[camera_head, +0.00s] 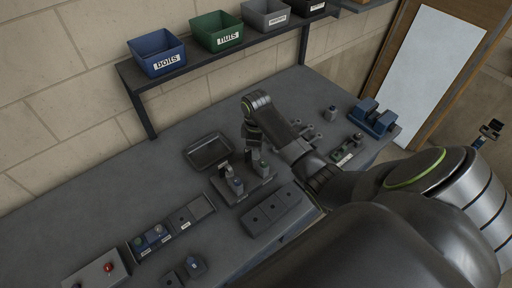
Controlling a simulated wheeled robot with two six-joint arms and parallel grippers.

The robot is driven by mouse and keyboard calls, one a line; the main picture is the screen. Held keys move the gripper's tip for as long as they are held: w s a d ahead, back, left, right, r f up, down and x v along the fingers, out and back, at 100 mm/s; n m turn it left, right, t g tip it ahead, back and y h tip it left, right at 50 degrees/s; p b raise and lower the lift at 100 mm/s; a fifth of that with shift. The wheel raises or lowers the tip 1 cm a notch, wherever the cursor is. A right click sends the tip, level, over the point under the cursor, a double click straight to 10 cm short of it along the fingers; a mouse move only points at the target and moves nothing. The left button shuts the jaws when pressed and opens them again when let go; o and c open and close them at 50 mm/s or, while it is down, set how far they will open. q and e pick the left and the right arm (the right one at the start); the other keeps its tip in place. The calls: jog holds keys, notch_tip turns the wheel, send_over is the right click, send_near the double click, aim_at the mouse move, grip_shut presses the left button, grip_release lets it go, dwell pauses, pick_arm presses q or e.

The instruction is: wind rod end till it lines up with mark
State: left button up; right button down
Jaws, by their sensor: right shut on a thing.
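My right gripper (254,152) reaches down over a small grey fixture (262,190) in the middle of the bench. It is shut on a small part at the rear post of the fixture, where the rod end appears to be. The fingers and wrist hide most of that part. A second upright post (236,184) with a bluish piece stands in front and to the left on the fixture. The mark is too small to make out. My left gripper is not in view.
An empty dark tray (190,156) lies left of the fixture. A grey block with holes (277,212) lies in front. Labelled compartments (152,243) and a box with a red button (93,276) are at front left. Blue blocks (381,124) stand right. Bins such as the blue one (157,66) sit on the shelf.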

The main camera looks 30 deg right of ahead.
jog(key=n, duration=0.3)
jog(key=shift+f, duration=0.1)
jog(key=shift+s, duration=0.1)
